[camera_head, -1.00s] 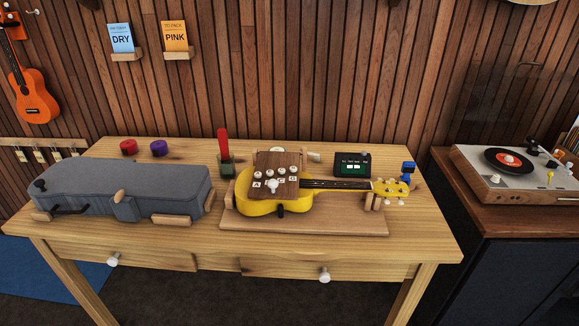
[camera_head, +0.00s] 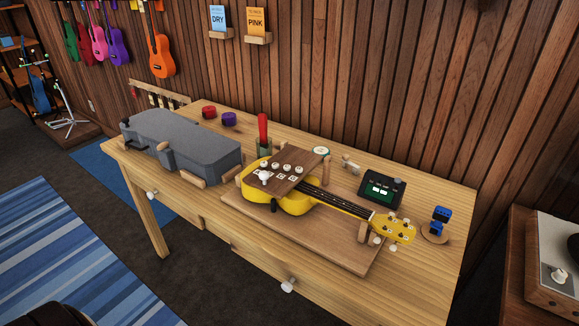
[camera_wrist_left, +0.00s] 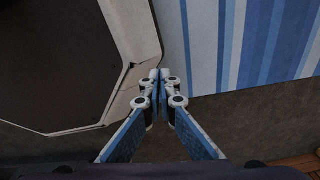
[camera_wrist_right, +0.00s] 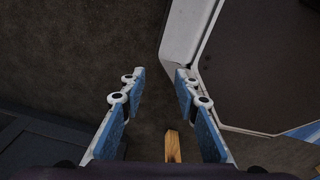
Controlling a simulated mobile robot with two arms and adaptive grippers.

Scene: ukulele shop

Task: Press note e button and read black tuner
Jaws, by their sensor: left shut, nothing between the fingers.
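A yellow ukulele (camera_head: 284,200) lies on a wooden board on the table. A brown panel (camera_head: 304,164) with several white buttons (camera_head: 276,166) and small letter labels sits over its body; the letters are too small to read surely here. The black tuner (camera_head: 381,189) with a lit green screen stands behind the ukulele's neck; its reading is illegible. My left gripper (camera_wrist_left: 159,75) is shut and empty, above the floor and a blue striped rug. My right gripper (camera_wrist_right: 160,82) is open and empty above the dark floor. Neither gripper shows in the head view.
A grey instrument case (camera_head: 185,142) lies on the table's left part. Red (camera_head: 209,112) and purple (camera_head: 229,118) round items, a red-handled tool (camera_head: 263,130) in a holder and a blue item (camera_head: 438,221) stand around. A turntable cabinet (camera_head: 535,270) is at right.

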